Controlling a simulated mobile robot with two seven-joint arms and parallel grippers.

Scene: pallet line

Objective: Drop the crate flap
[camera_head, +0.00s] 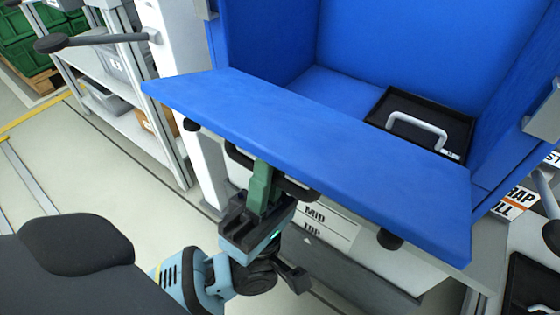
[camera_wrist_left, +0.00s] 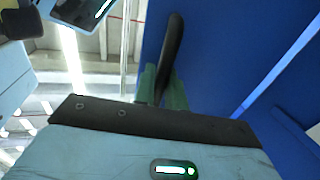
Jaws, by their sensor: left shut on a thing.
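The crate flap (camera_head: 310,150) is a blue panel at the front of the open blue crate (camera_head: 352,92). It leans outward toward me, and its exact angle is hard to tell. A black bar handle (camera_head: 299,193) shows beneath the flap's outer edge. My left gripper (camera_head: 262,172), with green fingers, is shut on this handle from below. In the left wrist view, the dark handle (camera_wrist_left: 174,45) runs up from between the green fingers (camera_wrist_left: 161,86), with the blue panel (camera_wrist_left: 220,50) beside it. My right gripper is not in view.
A black tray with a white handle (camera_head: 418,134) lies inside the crate. Below the flap is a grey front labelled MID and TOP (camera_head: 335,232). A white post (camera_head: 190,100) and shelving (camera_head: 120,90) stand at left. Open floor (camera_head: 80,180) lies left of my arm.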

